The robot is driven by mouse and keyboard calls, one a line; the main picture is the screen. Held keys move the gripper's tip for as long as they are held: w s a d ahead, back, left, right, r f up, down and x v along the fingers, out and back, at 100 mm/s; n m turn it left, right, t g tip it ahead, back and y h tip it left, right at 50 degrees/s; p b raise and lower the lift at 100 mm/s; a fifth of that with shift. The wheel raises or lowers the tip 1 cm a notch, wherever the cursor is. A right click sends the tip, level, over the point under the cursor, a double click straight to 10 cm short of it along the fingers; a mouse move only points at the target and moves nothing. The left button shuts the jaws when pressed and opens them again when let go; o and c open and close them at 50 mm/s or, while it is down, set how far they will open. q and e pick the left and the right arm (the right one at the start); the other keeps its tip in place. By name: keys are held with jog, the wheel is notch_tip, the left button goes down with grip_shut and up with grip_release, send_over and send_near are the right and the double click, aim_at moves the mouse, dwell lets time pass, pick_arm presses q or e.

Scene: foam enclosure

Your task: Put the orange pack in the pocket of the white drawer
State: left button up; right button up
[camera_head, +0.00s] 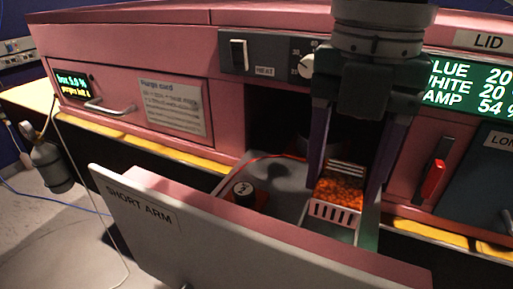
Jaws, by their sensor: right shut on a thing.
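The orange pack (340,191) is held between the two long dark fingers of my right gripper (345,187). The gripper comes down from above, over the right part of the open white drawer (200,235). The drawer's front reads SHORT ARM. A white slotted piece (335,213) shows directly below and in front of the pack. I cannot tell whether it is the pocket's wall or part of the pack, nor how deep the pack sits. My left gripper is out of view.
The pink cabinet has a dark opening (266,126) behind the drawer. A red lever (433,180) is at right. A grey bottle (50,163) hangs at far left.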

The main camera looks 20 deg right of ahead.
aim_at(332, 215)
jog(key=shift+f+b, duration=0.4)
jog(key=shift+f, duration=2.75)
jog(key=shift+f, duration=0.1)
jog(key=o, duration=1.4)
notch_tip(332, 215, up, 12)
jog(key=shift+r+p, duration=0.15)
jog(key=shift+p, duration=0.65)
